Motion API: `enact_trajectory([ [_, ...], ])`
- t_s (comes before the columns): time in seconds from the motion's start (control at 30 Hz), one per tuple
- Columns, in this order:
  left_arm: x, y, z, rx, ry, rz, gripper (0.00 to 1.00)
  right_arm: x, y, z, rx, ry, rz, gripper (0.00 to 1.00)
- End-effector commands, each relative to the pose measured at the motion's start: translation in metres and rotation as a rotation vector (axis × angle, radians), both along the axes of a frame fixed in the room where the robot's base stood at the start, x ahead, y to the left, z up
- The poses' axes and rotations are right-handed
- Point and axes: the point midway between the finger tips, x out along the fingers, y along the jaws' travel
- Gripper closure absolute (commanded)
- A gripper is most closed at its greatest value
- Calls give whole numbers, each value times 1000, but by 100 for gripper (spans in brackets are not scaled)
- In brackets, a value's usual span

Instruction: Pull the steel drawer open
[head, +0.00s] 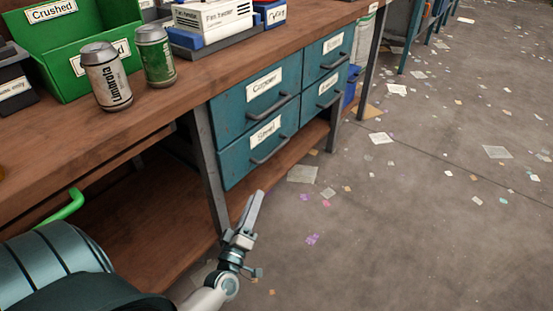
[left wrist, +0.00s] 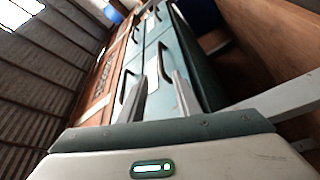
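The steel drawer (head: 236,166) is the lower left of the teal drawers under the workbench. It has a white "Steel" label and a dark bar handle (head: 271,150). It looks closed, level with its neighbours. My left gripper (head: 256,198) is in front of and below this drawer, apart from the handle, with its fingers pointing up toward it. In the left wrist view, the two fingers (left wrist: 162,92) stand apart with nothing held between them, and the drawer fronts show beyond. My right gripper does not show.
The copper drawer (head: 256,92) is directly above, with two more drawers to the right. A bench leg (head: 206,165) stands left of the steel drawer. Cans and a green bin (head: 70,75) are on the worktop (head: 150,112). The floor in front has only scattered paper scraps.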

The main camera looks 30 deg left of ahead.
Motion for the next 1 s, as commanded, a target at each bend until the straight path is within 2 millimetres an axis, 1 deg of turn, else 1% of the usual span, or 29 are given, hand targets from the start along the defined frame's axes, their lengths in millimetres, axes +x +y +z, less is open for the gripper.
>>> enact_trajectory([
  [0.27, 4, 1, 0, 1, 1, -1, 69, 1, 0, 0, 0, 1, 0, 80],
  [0.47, 20, 5, 4, 1, -1, 1, 69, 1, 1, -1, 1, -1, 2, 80],
  [0.67, 48, 13, 10, 1, -1, 1, 69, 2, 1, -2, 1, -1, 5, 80],
  [1.0, 107, 28, 23, 1, -1, 1, 69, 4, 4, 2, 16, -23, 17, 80],
])
